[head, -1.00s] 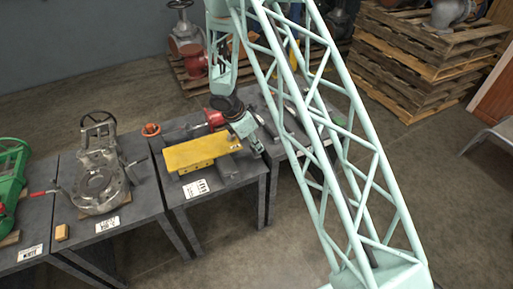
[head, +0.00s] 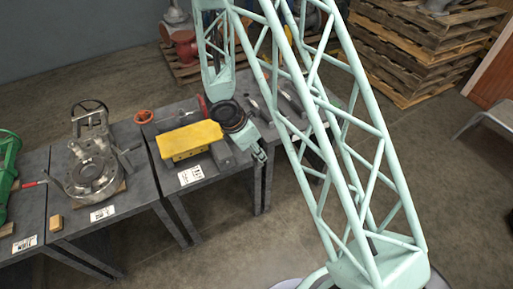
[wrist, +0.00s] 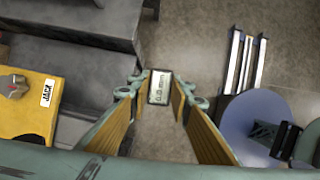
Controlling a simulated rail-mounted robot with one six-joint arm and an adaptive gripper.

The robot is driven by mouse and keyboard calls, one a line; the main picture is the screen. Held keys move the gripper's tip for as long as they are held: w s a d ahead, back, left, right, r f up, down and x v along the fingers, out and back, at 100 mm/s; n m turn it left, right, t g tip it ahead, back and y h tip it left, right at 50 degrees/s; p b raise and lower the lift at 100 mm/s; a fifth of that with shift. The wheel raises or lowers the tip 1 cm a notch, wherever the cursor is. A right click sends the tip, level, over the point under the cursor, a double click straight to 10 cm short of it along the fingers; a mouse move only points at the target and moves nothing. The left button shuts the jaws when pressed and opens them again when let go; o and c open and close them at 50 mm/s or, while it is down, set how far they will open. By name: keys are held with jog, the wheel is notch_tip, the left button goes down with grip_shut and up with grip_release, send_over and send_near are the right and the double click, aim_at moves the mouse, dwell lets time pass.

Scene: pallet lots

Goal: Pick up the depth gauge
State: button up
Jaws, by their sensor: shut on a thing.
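The depth gauge (wrist: 160,88) shows in the wrist view as a small pale display with a dark frame, reading 0.0 mm. My gripper (wrist: 158,98) is shut on it, with a yellow-padded finger on either side. Bare floor shows behind and around the gauge, so it is clear of any bench top in that view. In the head view my gripper (head: 259,151) hangs near the front right part of the bench with the yellow jack. The gauge cannot be made out there.
A yellow jack (head: 190,140) sits on the bench (head: 222,178), left of my gripper; it also shows in the wrist view (wrist: 25,118). A grey flanged valve (head: 93,175) stands on the bench further left. Stacked pallets (head: 415,50) are at the back right.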

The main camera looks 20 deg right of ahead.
jog(key=shift+s+r, duration=0.1)
jog(key=shift+s, duration=0.6)
jog(key=shift+w+d, duration=0.1)
dwell(0.4)
